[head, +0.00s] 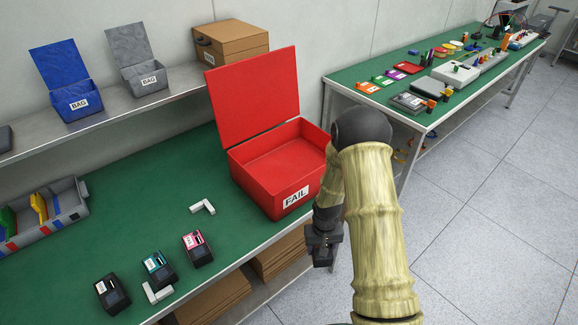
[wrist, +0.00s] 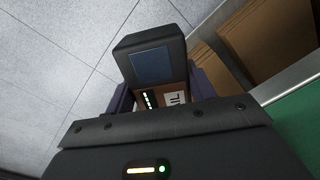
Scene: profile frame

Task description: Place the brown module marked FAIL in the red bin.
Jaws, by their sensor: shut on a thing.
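The red bin (head: 262,185) stands on the green bench with its lid (head: 256,95) raised and a FAIL label on its front. Its visible inside looks empty. My gripper (head: 322,258) is low, just right of the bin's front corner and outside the bench edge. In the wrist view my gripper (wrist: 163,98) is shut on the brown module (wrist: 173,84), which has a dark cap, a screen, small lights and a partly hidden white label ending in "IL". In the head view the module cannot be told apart from the dark gripper.
Three small modules, black (head: 112,293), teal (head: 158,270) and pink (head: 197,249), sit on the bench, with white angled pieces (head: 203,207) nearby. A grey divided tray (head: 45,215) is at left. Cardboard (head: 280,255) lies beneath the bench. A second green table (head: 380,80) stands behind.

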